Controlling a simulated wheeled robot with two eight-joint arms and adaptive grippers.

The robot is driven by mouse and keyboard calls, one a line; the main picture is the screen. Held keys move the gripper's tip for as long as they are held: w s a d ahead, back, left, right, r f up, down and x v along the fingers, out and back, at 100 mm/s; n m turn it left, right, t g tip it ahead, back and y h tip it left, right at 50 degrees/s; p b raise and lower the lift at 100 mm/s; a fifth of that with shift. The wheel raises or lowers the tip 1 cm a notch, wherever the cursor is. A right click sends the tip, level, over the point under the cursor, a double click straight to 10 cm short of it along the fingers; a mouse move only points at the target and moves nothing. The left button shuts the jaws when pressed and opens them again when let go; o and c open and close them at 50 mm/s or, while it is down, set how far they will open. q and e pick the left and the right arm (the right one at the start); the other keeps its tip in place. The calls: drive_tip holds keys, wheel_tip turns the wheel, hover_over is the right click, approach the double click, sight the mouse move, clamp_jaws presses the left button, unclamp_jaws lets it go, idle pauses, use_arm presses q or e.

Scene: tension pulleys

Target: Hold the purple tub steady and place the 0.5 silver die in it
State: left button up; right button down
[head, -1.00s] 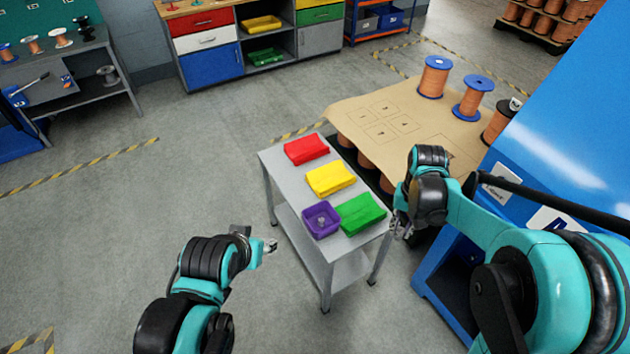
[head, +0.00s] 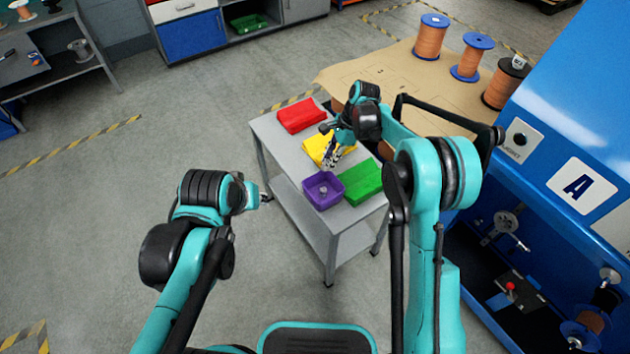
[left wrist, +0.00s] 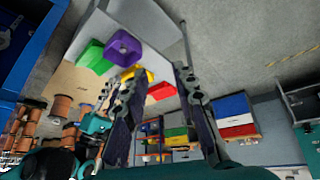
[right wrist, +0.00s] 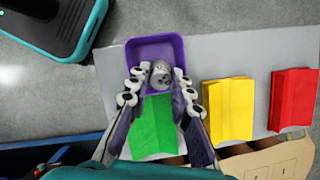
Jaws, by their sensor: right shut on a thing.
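The purple tub (head: 310,196) stands at the front corner of the small grey table; it also shows in the left wrist view (left wrist: 124,46) and the right wrist view (right wrist: 143,50). My right gripper (head: 330,165) is just behind and above the tub, pointing down. It is shut on the silver die (right wrist: 161,74), which shows between its fingertips over the tub; the die's marking is unreadable. My left gripper (head: 266,198) is left of the table, apart from the tub. It is open and empty in the left wrist view (left wrist: 156,78).
A brown-topped bench (head: 390,70) with copper spools stands behind, and a blue machine (head: 560,110) stands to the right. Floor left of the table is clear.

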use_arm(q)
drive_tip(key=w+d+f+n+g, duration=0.1)
drive_tip(key=w+d+n, duration=0.15)
drive_tip(key=w, duration=0.35)
drive_tip(key=n+g, duration=0.3)
drive_tip(key=g, duration=0.1)
hover_over(316, 207)
wheel_tip(316, 207, down, 17)
drive_tip(key=f, duration=1.1)
drive_tip(key=shift+w+a+f, duration=0.1)
drive_tip(key=shift+w+f, duration=0.1)
drive_tip(key=shift+c, duration=0.3)
clamp_jaws()
